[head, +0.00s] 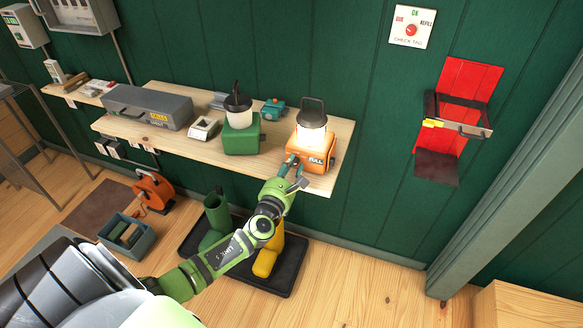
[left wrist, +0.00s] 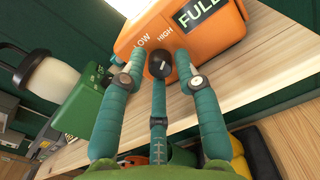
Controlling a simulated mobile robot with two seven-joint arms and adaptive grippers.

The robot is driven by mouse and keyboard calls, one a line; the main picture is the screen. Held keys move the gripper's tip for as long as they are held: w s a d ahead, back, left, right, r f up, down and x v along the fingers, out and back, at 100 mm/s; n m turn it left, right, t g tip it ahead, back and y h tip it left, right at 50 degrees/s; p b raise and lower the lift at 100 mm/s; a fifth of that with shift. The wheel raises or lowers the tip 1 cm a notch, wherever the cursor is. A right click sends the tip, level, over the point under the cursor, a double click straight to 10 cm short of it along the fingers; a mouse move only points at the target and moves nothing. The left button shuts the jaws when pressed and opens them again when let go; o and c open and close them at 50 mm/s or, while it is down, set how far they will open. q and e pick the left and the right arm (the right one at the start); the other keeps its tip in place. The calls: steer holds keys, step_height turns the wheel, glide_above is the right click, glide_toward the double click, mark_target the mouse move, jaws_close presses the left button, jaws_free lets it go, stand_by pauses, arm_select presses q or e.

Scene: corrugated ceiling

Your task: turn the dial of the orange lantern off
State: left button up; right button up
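The orange lantern (head: 319,161) stands at the right end of the wooden shelf, its lamp top glowing. In the left wrist view its orange body (left wrist: 200,38) carries LOW, HIGH and FULL labels. Its black dial (left wrist: 160,66) sits below LOW and HIGH, with a pale mark on its face. My left gripper (head: 292,165) reaches up to the lantern's front. In the left wrist view its teal fingers are spread around the dial, one on each side and one below. Whether they touch the dial is unclear. My right gripper is not in view.
A green lantern (head: 241,138) stands left of the orange one on the shelf (head: 339,140). A grey toolbox (head: 150,107) and a small teal item (head: 273,109) are also there. Green and yellow boots stand on a dark tray (head: 283,278) below.

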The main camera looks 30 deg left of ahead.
arm_select(q)
jaws_close()
